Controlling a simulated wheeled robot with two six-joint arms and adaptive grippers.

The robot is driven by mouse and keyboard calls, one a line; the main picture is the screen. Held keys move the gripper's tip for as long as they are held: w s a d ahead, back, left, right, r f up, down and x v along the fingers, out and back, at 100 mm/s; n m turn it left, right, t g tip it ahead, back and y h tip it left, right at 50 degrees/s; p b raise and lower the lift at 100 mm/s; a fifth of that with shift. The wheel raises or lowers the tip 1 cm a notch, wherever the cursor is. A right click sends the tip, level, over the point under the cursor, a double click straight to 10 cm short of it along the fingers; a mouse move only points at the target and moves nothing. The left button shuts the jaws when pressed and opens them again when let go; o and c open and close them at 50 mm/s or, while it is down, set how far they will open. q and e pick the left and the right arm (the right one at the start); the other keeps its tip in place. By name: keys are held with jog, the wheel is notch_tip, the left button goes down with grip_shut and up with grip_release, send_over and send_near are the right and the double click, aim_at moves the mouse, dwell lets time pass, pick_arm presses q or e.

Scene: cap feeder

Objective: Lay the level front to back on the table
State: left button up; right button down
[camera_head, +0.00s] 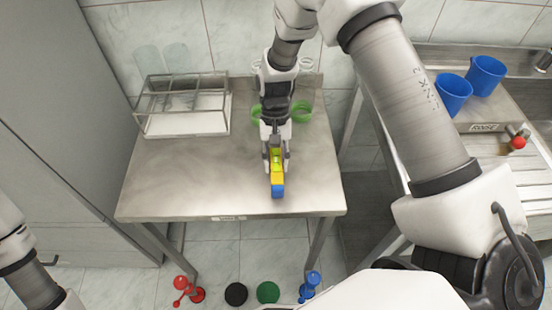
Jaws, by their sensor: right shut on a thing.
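The level (277,181) is a short bar with a yellow body, a blue near end and a yellow-green part between the fingers. Its long side runs roughly front to back in the picture. My right gripper (276,160) comes down from above and is shut on the level near its far part. The level is over the front right part of the steel table (180,180); I cannot tell whether it touches the top. My left arm shows at the lower left edge, but its gripper is out of view.
A wire rack (185,104) stands at the table's back left. Green rings or cups (302,112) sit behind my right gripper. Blue cups (486,75) stand on the right-hand counter. Red (188,290) and blue (309,286) items are on the floor. The table's left and middle are clear.

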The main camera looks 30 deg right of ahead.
jog(key=shift+f, duration=0.45)
jog(key=c, duration=0.8)
grip_release()
jog(key=shift+o, duration=0.2)
